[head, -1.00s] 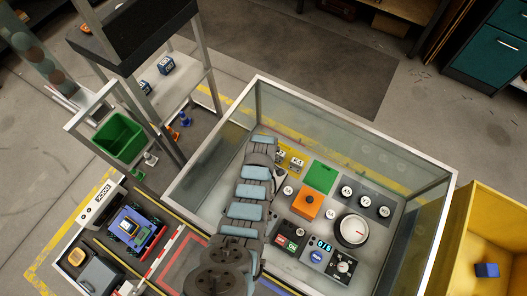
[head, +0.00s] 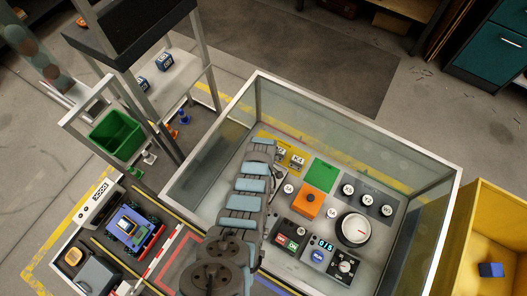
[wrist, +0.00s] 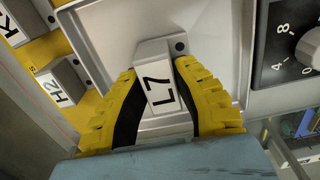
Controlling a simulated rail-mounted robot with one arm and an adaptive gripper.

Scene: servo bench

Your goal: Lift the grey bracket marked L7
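The grey bracket marked L7 (wrist: 158,81) shows in the middle of the wrist view, its label facing the camera. My gripper (wrist: 157,72) has one yellow finger with a black pad on each side of it, and both pads appear to press on its sides. A pale grey recessed surface (wrist: 110,29) lies behind the bracket; I cannot tell whether the bracket touches it. In the head view my arm hides the gripper and L7.
A bracket marked H2 (wrist: 64,84) sits close by on a yellow panel (wrist: 57,47). A dial box (wrist: 287,48) stands at right. In the head view, glass walls (head: 345,118) surround the bench, with an orange block (head: 307,204) and green square (head: 322,175) inside.

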